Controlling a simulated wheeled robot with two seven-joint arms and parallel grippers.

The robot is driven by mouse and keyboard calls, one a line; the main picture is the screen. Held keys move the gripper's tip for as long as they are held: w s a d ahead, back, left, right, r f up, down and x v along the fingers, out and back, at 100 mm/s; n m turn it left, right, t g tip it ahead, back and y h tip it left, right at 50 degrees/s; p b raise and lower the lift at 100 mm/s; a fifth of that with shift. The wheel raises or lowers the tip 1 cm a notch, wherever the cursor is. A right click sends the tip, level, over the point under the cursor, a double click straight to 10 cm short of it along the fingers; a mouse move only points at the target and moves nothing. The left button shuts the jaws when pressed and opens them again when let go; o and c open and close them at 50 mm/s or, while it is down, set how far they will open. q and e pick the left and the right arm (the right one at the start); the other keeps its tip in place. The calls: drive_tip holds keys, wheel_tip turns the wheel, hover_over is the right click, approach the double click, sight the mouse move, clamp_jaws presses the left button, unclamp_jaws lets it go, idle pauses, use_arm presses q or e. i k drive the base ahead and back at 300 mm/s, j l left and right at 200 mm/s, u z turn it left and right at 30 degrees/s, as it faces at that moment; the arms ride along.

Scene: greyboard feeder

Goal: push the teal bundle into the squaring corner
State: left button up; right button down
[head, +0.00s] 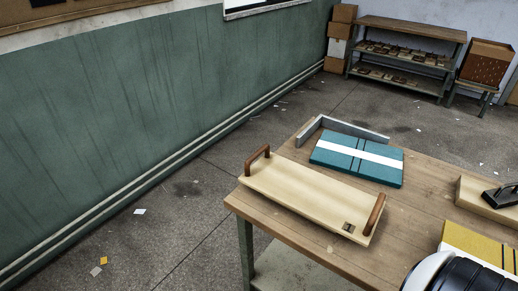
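The teal bundle (336,158) is a flat block with a white band and dark cross straps. It lies on the wooden table, towards its back edge. The squaring corner (352,129) is a grey metal angle just behind the bundle, with one long wall along the back and a short wall at the left. The bundle lies close to the long wall; I cannot tell if they touch. A gap shows between the bundle and the short wall. Neither of my grippers shows in the head view. A white and black rounded part, probably mine, is at the bottom right.
A pale wooden tray (300,197) with two brown handles lies in front of the bundle. A wooden block (472,196) with a black tool (503,195) is at the right. A yellow stack (478,243) is at the lower right. Bare tabletop (415,205) lies between.

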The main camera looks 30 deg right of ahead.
sight(377, 163)
drive_tip(key=i+j+u, duration=0.15)
drive_tip(key=i, duration=0.4)
drive_tip(key=i+j+u, duration=0.15)
drive_tip(key=i, duration=0.35)
drive_tip(key=i+j+u, duration=0.15)
drive_tip(key=i, duration=0.4)
drive_tip(key=i+z, duration=0.7)
drive_tip(key=z, duration=0.2)
drive_tip(key=i+j+z, duration=0.2)
drive_tip(key=i+z, duration=0.35)
drive_tip(key=z, duration=0.3)
drive_tip(key=i+z, duration=0.1)
drive_tip(key=z, duration=0.35)
drive_tip(key=i+z, duration=0.15)
drive_tip(key=z, duration=0.3)
drive_tip(key=i+j+z, duration=0.1)
drive_tip(key=z, duration=0.4)
drive_tip(key=j+z, duration=0.15)
drive_tip(key=z, duration=0.3)
drive_tip(key=i+j+z, duration=0.15)
drive_tip(key=z, duration=0.3)
